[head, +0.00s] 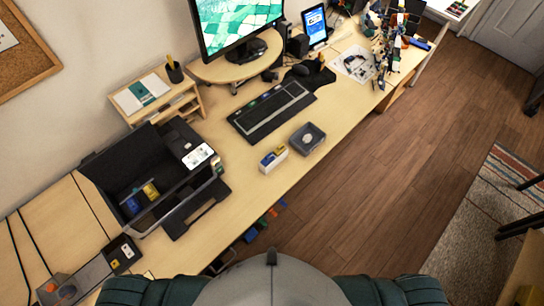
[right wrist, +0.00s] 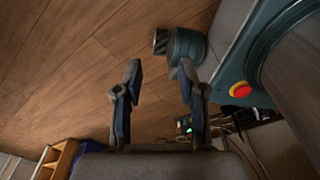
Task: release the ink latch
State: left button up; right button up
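A dark printer (head: 185,205) stands open on the wooden desk at the left of the head view. Inside its bay are a blue cartridge (head: 132,206) and a yellow cartridge (head: 151,192). I cannot make out a separate ink latch. A small control panel (head: 198,156) is lit at the printer's right end. My right gripper (right wrist: 160,78) shows in the right wrist view, with its fingers apart and nothing between them. It is over the wooden floor, away from the printer. My left gripper is not in view.
A white holder (head: 273,160) with blue and yellow pieces and a dark square dish (head: 307,138) stand right of the printer. A keyboard (head: 271,109) and monitor (head: 235,24) are behind. A black box (head: 122,253) is at front left.

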aim_at(135, 189)
jog(key=u, duration=1.4)
